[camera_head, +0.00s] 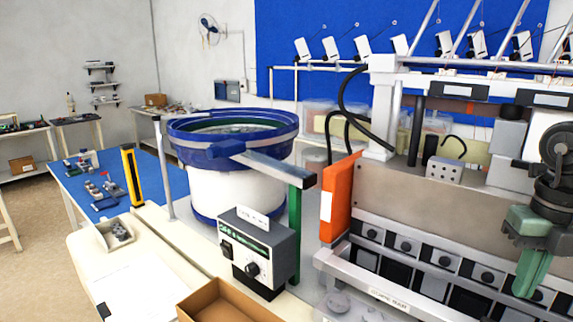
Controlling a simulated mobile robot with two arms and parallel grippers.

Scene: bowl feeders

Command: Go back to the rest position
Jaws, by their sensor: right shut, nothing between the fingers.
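My right gripper (530,274) shows at the right edge of the head view, with green fingers pointing down below a dark wrist. Its fingers are together with nothing seen between them. It hangs in front of the row of black-knobbed units (430,257) on the machine, apart from the bowl feeder. My left gripper is out of the picture.
A blue bowl feeder (236,150) stands at centre left, with a control box (260,250) in front. An orange panel (340,198) stands beside the machine. A cardboard box (222,303) lies at the bottom. A blue-topped table (75,185) is at the left, with open floor beyond.

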